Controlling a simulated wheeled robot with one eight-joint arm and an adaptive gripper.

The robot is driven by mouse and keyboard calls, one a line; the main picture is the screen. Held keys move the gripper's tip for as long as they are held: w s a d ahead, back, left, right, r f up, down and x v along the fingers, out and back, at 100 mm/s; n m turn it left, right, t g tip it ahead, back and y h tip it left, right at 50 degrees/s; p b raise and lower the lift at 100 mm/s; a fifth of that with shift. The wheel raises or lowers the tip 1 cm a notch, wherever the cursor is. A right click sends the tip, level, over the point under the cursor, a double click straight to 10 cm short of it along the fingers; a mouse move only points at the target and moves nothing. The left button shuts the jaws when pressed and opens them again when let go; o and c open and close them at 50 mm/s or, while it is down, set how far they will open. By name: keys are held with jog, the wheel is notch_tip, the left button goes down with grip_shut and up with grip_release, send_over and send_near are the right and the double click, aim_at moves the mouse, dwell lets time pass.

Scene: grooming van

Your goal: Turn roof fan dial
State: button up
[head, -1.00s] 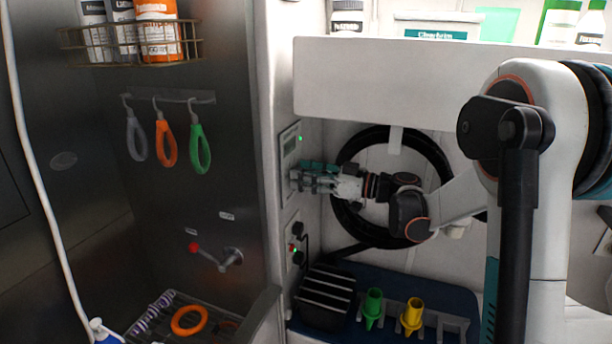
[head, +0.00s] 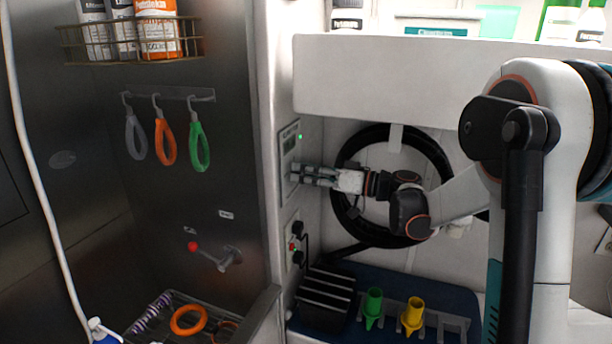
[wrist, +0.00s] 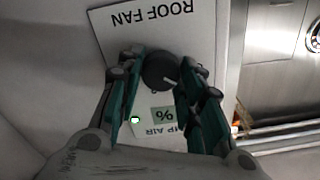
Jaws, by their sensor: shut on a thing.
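The roof fan dial (wrist: 160,70) is a round dark knob with a light pointer mark on a white panel (wrist: 105,28) lettered ROOF FAN, upside down in the wrist view. My gripper (wrist: 160,68) has its teal-padded fingers on either side of the dial and is shut on it. In the head view my gripper (head: 296,172) reaches left to the wall panel (head: 289,143), and its fingers hide the dial. A green light shows on the panel, and a small display with a % sign (wrist: 163,114) sits near the dial.
A black coiled hose (head: 350,148) hangs behind my wrist. A white shelf (head: 420,80) runs above my arm. Black sockets (head: 297,229) sit below the panel. A black box (head: 325,297) and green and yellow nozzles (head: 373,303) stand below. A steel tub wall is to the left.

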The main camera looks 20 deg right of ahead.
jog(key=m, duration=0.7)
jog(key=shift+w+f+b, duration=0.1)
jog(key=shift+f+b, duration=0.05)
jog(key=shift+b, duration=0.25)
jog(key=m, duration=0.4)
jog(key=shift+d+m, duration=0.1)
jog(key=shift+m, duration=0.3)
jog(key=shift+f+m+b, duration=0.1)
jog(key=shift+m+b, duration=0.25)
jog(key=shift+m, duration=1.35)
jog(key=o, duration=1)
jog(key=shift+o, duration=0.2)
jog(key=shift+d, duration=0.1)
